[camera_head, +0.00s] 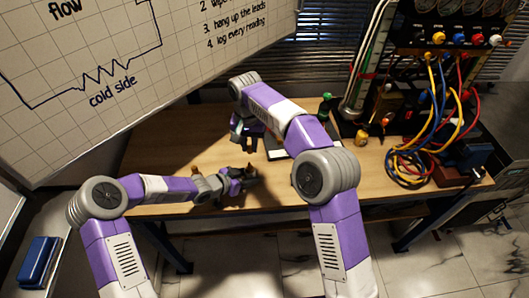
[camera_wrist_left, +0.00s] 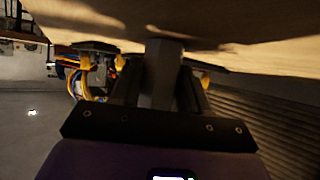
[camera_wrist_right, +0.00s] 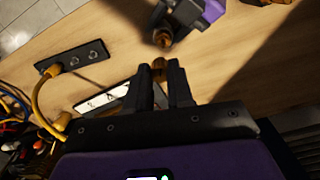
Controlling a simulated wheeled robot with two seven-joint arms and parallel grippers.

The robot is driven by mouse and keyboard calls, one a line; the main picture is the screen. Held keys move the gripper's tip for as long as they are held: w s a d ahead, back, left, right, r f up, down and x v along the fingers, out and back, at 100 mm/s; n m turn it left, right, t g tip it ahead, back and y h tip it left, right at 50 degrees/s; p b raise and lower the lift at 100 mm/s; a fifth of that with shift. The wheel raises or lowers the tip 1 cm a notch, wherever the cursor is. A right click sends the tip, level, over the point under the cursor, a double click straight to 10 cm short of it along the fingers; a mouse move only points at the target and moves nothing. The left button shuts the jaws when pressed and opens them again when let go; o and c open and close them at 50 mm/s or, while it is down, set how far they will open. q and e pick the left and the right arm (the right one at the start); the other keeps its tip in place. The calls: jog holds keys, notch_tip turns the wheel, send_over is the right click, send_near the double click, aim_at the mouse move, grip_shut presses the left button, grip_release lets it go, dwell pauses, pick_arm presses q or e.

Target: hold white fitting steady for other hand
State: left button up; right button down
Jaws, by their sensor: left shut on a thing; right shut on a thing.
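My left gripper (camera_head: 250,173) is low over the front of the wooden bench. In the left wrist view its fingers are shut on a dark grey, block-like piece (camera_wrist_left: 163,70); shadow hides its true colour, so I cannot tell if it is the white fitting. My right gripper (camera_head: 240,141) is farther back over the bench. In the right wrist view its fingers are shut on a small brass-coloured piece (camera_wrist_right: 158,68). My left gripper also shows there (camera_wrist_right: 170,22), with a brownish ring-like end (camera_wrist_right: 163,39) facing the right fingertips across a small gap.
The bench (camera_head: 165,150) is clear at left. A black strip with sockets and a yellow lead (camera_wrist_right: 75,62) lies near my right gripper. A tangle of coloured leads (camera_head: 410,160) and the gauge rig stand at right. A whiteboard (camera_head: 150,60) hangs at upper left.

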aim_at(249, 163)
jog(key=shift+a+r, duration=0.2)
jog(key=shift+a, duration=0.1)
jog(key=shift+f, duration=2.6)
jog(key=shift+f, duration=0.3)
jog(key=shift+f, duration=0.8)
jog(key=shift+f, duration=0.2)
dwell(0.4)
